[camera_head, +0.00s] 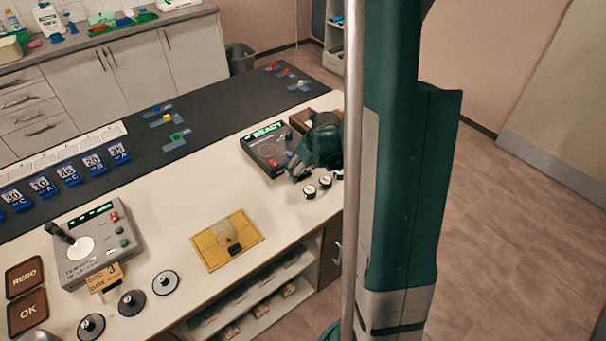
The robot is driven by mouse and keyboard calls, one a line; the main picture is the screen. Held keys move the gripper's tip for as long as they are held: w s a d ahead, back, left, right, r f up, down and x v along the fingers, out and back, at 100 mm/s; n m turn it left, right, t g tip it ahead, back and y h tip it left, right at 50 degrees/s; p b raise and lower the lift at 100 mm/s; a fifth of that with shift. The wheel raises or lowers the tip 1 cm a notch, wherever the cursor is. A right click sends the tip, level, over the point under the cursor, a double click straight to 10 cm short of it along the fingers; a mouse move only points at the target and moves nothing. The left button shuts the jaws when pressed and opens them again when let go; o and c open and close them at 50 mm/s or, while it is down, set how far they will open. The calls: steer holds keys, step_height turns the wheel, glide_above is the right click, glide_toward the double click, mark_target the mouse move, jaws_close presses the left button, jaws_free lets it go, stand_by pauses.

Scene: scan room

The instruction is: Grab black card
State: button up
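I cannot make out a thing that is clearly a black card. A small black flat piece (236,251) shows at the front of a pale lump (226,234) on the yellow mat (213,257); whether it is a card is too small to tell. My gripper (298,171) is at the right end of the white counter, next to the grey device with a READY display (265,139). Its fingers are small and partly hidden, so I cannot tell whether they are open or hold anything.
Several knobs stand near my gripper and at the front left. A grey joystick device (118,260), dark brown REDO (25,277) and OK (27,311) plates and an orange label (103,279) are at left. Blue numbered holders line the dark strip (205,105). Counter around the yellow mat is clear.

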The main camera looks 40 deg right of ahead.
steer(key=shift+r+p, duration=0.9)
steer(key=shift+r, duration=4.1)
